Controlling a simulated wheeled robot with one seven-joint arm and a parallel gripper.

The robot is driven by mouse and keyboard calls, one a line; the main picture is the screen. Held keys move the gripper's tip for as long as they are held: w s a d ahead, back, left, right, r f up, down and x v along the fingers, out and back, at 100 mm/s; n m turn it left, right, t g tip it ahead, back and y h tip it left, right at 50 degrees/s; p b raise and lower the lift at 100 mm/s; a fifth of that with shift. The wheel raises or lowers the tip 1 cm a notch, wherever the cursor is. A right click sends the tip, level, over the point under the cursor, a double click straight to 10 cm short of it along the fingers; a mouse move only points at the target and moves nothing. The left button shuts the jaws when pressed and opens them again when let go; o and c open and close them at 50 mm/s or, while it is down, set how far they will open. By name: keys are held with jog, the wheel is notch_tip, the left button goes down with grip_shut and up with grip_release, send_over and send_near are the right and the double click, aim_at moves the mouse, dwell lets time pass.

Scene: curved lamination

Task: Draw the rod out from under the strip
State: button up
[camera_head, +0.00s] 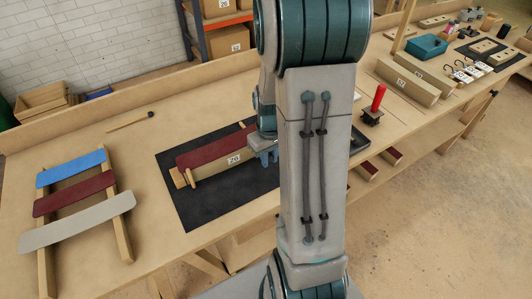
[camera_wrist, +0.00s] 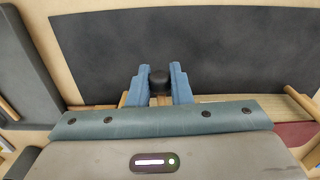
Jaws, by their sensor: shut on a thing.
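A dark red strip (camera_head: 215,149) lies along the top of a pale wooden block (camera_head: 211,175) with a "20" label, on a black mat (camera_head: 203,208). The strip also shows at the right of the wrist view (camera_wrist: 294,134). My gripper (camera_head: 266,158) is at the block's right end. In the wrist view its blue fingers (camera_wrist: 159,86) are closed on a black knob (camera_wrist: 158,76), apparently the rod's end. The rod's length is mostly hidden by my gripper and the strip. Short wooden pegs stick out beside the block, one at its left end (camera_head: 190,178).
A wooden rack (camera_head: 126,236) with blue, red and grey strips stands at left. A thin stick with a black head (camera_head: 130,122) lies behind the mat. A red-handled stamp (camera_head: 378,98) and wooden blocks (camera_head: 408,82) stand at right. The mat's front is clear.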

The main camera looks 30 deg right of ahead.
jog(key=shift+s, duration=0.4)
jog(key=shift+s, duration=0.1)
jog(key=shift+s+d, duration=0.15)
jog(key=shift+s, duration=1.2)
jog(key=shift+s, duration=0.1)
jog(key=shift+s+d+b, duration=0.1)
jog(key=shift+s+b, duration=0.3)
jog(key=shift+s, duration=1.05)
jog(key=shift+s+d, duration=0.1)
jog(key=shift+s, duration=1.4)
